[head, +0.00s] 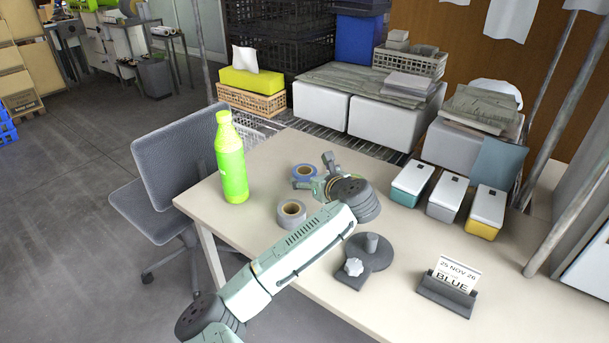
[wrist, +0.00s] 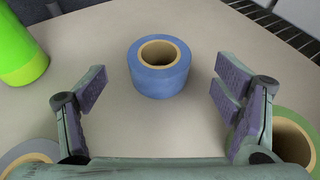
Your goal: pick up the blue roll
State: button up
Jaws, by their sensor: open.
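The blue roll (head: 303,171) lies flat on the table, with a tan cardboard core. In the wrist view the blue roll (wrist: 160,80) is ahead of my gripper (wrist: 160,97), roughly centred between the spread fingers and apart from them. My gripper is open and empty. In the head view my arm crosses the table, and its gripper end (head: 318,181) is close to the blue roll, partly hidden by my wrist.
A grey roll (head: 292,213) lies nearer, left of my arm. A green roll (wrist: 296,135) is beside my right finger in the wrist view. A green bottle (head: 231,160) stands at left. Lidded boxes (head: 412,182), a dark stand (head: 371,250) and a card holder (head: 447,292) are at right.

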aim_at(302, 171)
jog(key=p+x, duration=0.1)
jog(key=x, duration=0.4)
jog(key=shift+w+a+f+p, duration=0.1)
jog(key=shift+w+a+p, duration=0.05)
jog(key=shift+w+p, duration=0.15)
jog(key=shift+s, duration=0.1)
jog(key=shift+c, duration=0.4)
jog(key=c, duration=1.2)
